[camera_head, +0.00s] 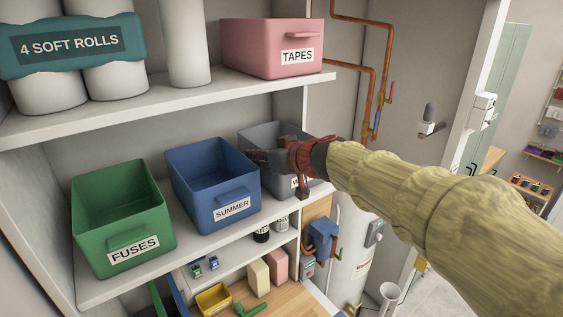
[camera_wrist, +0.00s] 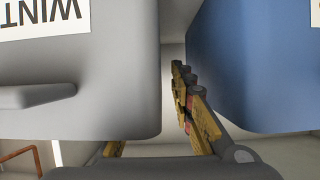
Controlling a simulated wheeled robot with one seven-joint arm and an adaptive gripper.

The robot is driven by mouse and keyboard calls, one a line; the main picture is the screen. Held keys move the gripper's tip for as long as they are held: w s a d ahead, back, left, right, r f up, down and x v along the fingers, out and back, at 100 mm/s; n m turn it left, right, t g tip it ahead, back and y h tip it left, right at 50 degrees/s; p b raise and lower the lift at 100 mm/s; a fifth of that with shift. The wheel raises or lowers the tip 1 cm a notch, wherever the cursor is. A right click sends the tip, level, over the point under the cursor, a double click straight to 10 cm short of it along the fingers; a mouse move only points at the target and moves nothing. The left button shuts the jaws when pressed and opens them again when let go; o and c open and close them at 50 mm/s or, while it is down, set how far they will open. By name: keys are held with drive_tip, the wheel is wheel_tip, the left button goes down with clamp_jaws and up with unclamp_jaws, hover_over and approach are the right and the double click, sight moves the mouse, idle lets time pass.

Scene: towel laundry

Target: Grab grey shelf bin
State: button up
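The grey bin (camera_head: 258,133) stands on the middle shelf, right of the blue bin; my gripper and wrist cover part of it in the head view. In the upside-down wrist view its front (camera_wrist: 85,112) fills the left, with a handle and a label reading "WINT". My gripper (camera_head: 272,158) is at its top rim. In the wrist view, one yellow finger (camera_wrist: 197,112) lies in the gap between the grey and blue bins, slightly apart from the grey side. The other finger is mostly hidden behind the grey front. The fingers look spread; contact with the wall cannot be told.
The blue SUMMER bin (camera_head: 217,180) stands close to the left, and shows in the wrist view (camera_wrist: 255,65). A green FUSES bin (camera_head: 122,215) is further left. The upper shelf (camera_head: 200,92) with the pink TAPES bin (camera_head: 270,50) is overhead. Copper pipes (camera_head: 378,75) run at right.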

clamp_jaws()
idle(0.9)
